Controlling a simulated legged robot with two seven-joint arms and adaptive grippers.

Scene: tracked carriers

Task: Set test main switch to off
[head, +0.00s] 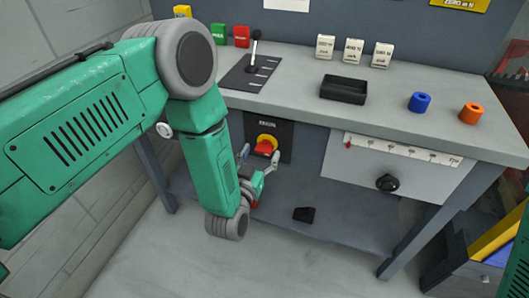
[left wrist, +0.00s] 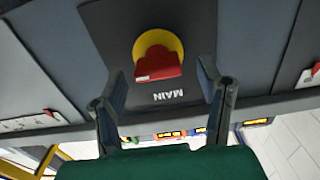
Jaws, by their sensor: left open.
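The main switch is a red handle (head: 264,148) on a yellow disc (head: 268,139), set on a dark panel (head: 283,153) below the bench top. In the left wrist view the red handle (left wrist: 158,67) shows on its yellow disc (left wrist: 158,42), with the word MAIN upside down beside it. My left gripper (head: 260,163) is open and empty in front of the switch. In the left wrist view its two fingers (left wrist: 160,88) stand apart, with the handle between and beyond them. Contact with the handle does not show. My right gripper is not in view.
The grey bench top (head: 400,110) overhangs the switch. On it are a lever (head: 254,50), a black tray (head: 344,90), a blue ring (head: 420,102) and an orange ring (head: 471,113). A slider panel with a black knob (head: 388,183) is to the right. A black block (head: 304,214) lies on the lower shelf.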

